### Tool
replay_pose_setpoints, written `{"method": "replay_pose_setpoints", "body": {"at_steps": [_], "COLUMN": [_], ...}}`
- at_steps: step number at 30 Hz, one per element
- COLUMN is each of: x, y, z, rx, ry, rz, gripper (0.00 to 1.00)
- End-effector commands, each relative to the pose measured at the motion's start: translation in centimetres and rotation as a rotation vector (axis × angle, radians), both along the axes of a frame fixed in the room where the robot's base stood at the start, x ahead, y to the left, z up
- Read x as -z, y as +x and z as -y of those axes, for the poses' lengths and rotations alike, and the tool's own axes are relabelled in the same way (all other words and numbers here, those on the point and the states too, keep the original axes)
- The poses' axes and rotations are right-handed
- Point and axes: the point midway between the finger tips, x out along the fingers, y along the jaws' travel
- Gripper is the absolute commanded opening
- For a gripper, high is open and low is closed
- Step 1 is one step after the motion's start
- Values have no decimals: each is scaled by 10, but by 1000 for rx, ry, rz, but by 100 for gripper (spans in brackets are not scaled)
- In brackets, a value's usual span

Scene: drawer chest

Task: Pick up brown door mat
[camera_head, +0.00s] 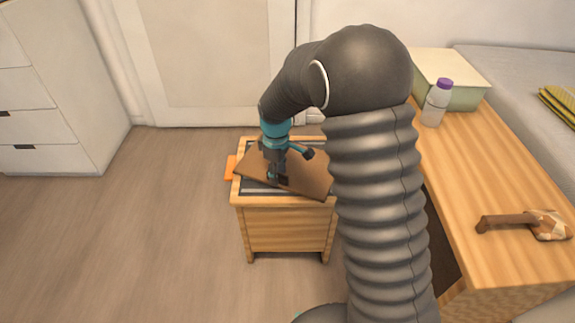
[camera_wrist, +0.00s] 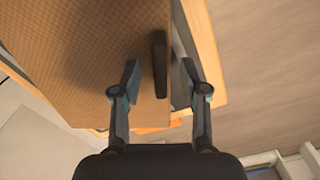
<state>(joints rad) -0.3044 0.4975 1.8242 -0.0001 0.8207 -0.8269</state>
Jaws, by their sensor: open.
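The brown door mat (camera_head: 310,176) lies flat and skewed on top of a small wooden cabinet (camera_head: 286,230), with a corner past its front edge. My gripper (camera_head: 277,180) is over the mat's front part, pointing down. In the wrist view the mat (camera_wrist: 85,50) fills the left side, its edge running between the open fingers (camera_wrist: 160,78). The left finger is over the mat and the right finger is beyond its edge. A small dark bar (camera_wrist: 159,65) lies on the mat near that edge, between the fingers. I cannot tell whether the fingers touch the mat.
An orange item (camera_head: 231,167) sticks out at the cabinet's left side. A wooden desk (camera_head: 500,180) at the right holds a hammer-like tool (camera_head: 525,223), a bottle (camera_head: 436,103) and a pale green box (camera_head: 452,78). White drawers (camera_head: 55,90) stand at the left. Floor is clear between.

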Motion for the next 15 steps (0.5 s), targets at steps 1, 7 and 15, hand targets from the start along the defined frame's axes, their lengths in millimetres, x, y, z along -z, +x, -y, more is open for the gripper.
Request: {"method": "replay_pose_setpoints", "body": {"at_steps": [1, 7, 15], "x": [7, 15, 14], "y": [0, 0, 0], "z": [0, 0, 0], "rx": [0, 0, 0], "ry": [0, 0, 0], "rz": [-1, 1, 1], "gripper": [44, 44, 16]}}
